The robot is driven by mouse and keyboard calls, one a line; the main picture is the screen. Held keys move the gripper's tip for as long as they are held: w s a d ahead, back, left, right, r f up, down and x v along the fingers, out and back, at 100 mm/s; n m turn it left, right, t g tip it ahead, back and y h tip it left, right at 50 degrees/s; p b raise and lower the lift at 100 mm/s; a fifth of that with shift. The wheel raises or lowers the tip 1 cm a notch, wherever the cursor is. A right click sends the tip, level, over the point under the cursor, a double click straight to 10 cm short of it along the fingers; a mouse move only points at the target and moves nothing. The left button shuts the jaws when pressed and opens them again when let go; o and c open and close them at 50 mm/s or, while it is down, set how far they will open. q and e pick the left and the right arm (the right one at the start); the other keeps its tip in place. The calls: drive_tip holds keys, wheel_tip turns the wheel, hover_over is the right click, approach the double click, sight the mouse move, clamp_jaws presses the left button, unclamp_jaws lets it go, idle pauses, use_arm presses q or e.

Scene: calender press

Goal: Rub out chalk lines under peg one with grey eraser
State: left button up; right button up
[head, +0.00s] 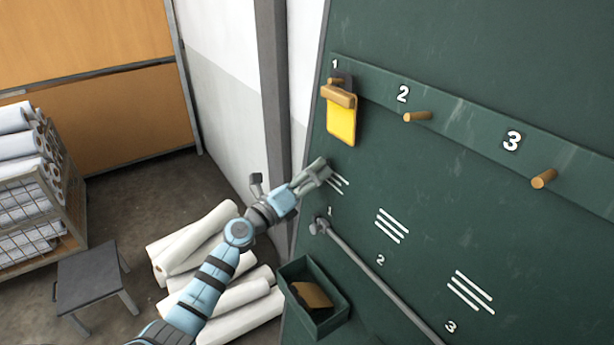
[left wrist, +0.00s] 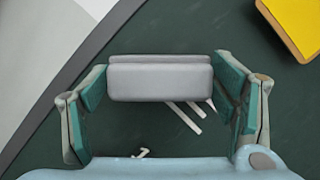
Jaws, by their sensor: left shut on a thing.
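My left gripper (head: 318,174) is at the green board (head: 450,190), below peg one (head: 335,80). In the left wrist view the left gripper (left wrist: 160,88) is shut on the grey eraser (left wrist: 160,80), one finger at each end. White chalk lines (left wrist: 185,115) show just below the eraser; part of them is hidden behind it. The same chalk lines show in the head view (head: 339,184), beside the gripper, above the small number 1. A yellow tag with a wooden top (head: 341,120) hangs from peg one. My right gripper is not in view.
Pegs two (head: 417,116) and three (head: 543,179) are bare, with chalk lines (head: 392,226) (head: 470,292) below each. A grey rail (head: 370,270) and a green box (head: 313,300) with a brown thing inside are below. White rolls (head: 215,260) lie on the floor, near a dark stool (head: 92,275).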

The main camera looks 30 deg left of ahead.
use_arm(q)
drive_tip(key=shift+w+d, duration=0.15)
drive_tip(key=shift+w, duration=0.1)
